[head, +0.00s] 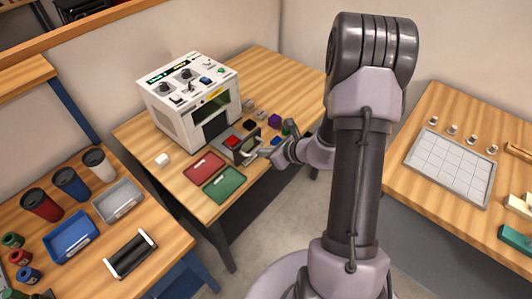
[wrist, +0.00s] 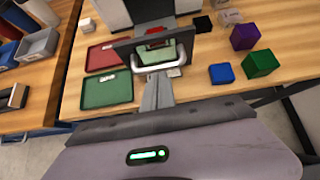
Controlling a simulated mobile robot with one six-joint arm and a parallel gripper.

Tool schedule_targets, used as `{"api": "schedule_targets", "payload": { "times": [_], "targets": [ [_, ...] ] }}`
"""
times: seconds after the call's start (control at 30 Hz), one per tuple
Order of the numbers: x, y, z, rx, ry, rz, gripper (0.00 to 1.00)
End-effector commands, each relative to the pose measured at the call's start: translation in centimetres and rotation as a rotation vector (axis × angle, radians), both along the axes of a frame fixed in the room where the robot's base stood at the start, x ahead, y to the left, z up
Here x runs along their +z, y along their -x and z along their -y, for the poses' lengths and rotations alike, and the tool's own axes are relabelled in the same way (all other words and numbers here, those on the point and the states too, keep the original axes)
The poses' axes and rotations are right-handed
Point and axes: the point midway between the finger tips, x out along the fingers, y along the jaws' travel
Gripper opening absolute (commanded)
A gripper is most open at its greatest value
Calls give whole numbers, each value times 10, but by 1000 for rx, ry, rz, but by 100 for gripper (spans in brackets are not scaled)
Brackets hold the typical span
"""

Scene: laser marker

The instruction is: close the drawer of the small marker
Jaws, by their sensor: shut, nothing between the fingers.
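The small marker (head: 185,118) is a white box with knobs on top, on the middle table. Its drawer (head: 226,148) sticks out of the front opening, with a red block (head: 232,141) in it. In the wrist view the dark drawer front (wrist: 122,48) faces me, with a pale handle (wrist: 174,72) across it. My gripper (wrist: 157,82) is shut and empty, its fingertips right at the handle. It also shows in the head view (head: 254,154), close to the drawer front. I cannot tell whether it touches.
A red tray (head: 204,166) and a green tray (head: 225,184) lie left of the drawer. Blue (wrist: 222,74), green (wrist: 261,63) and purple (wrist: 245,36) blocks stand to its right. Left and right tables hold cups, bins and a grid plate (head: 450,168).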

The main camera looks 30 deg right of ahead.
Motion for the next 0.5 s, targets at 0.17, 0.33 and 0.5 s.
{"api": "schedule_targets", "payload": {
  "times": [0.17,0.33,0.5],
  "targets": [
    [0,-8,-3,2,1,0,0],
    [0,-35,-13,4,1,2,0],
    [0,-70,-27,5,1,1,0]
  ]
}}
